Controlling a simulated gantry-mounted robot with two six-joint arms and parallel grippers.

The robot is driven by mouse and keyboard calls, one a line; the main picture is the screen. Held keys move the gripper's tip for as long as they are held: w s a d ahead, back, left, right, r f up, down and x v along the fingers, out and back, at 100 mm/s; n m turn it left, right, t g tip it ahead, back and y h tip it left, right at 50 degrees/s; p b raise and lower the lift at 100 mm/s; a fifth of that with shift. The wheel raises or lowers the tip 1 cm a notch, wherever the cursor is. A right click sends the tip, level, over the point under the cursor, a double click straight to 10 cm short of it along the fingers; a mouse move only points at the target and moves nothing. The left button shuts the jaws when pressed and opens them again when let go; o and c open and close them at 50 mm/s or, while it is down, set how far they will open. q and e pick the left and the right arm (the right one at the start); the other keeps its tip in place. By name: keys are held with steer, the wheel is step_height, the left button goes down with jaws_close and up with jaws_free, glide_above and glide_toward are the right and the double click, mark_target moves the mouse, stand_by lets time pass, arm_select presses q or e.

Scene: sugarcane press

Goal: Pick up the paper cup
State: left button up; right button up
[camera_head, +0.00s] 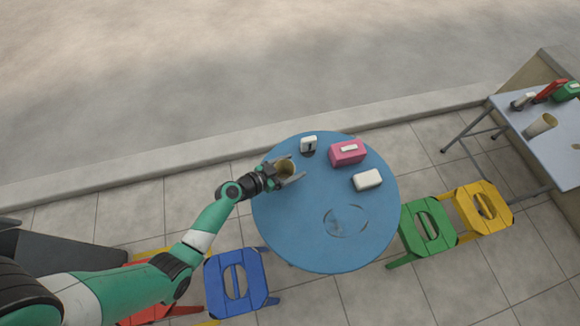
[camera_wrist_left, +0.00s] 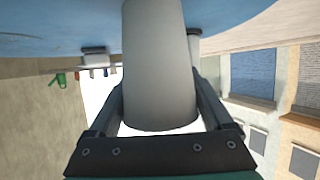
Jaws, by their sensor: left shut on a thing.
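The paper cup (camera_head: 285,169) is at the left part of the round blue table (camera_head: 290,235) in the head view, its open brownish top facing up. My left gripper (camera_head: 289,175) is shut on the cup, with one finger on each side of it. In the left wrist view the pale grey cup (camera_wrist_left: 155,70) fills the middle between the two fingers (camera_wrist_left: 158,100). Whether the cup's base touches the table is hard to tell. My right gripper is not in either view.
On the blue table are a small white container (camera_head: 308,143), a pink box (camera_head: 347,153) and a white box (camera_head: 367,180). Blue (camera_head: 236,283), green (camera_head: 428,228) and yellow (camera_head: 483,208) stools stand around.

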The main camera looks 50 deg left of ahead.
arm_select(q)
steer(key=s+d+r+p, duration=0.5)
steer(key=s+r+p, duration=0.4)
steer(key=s+r, duration=0.3)
steer(key=shift+s, duration=0.55)
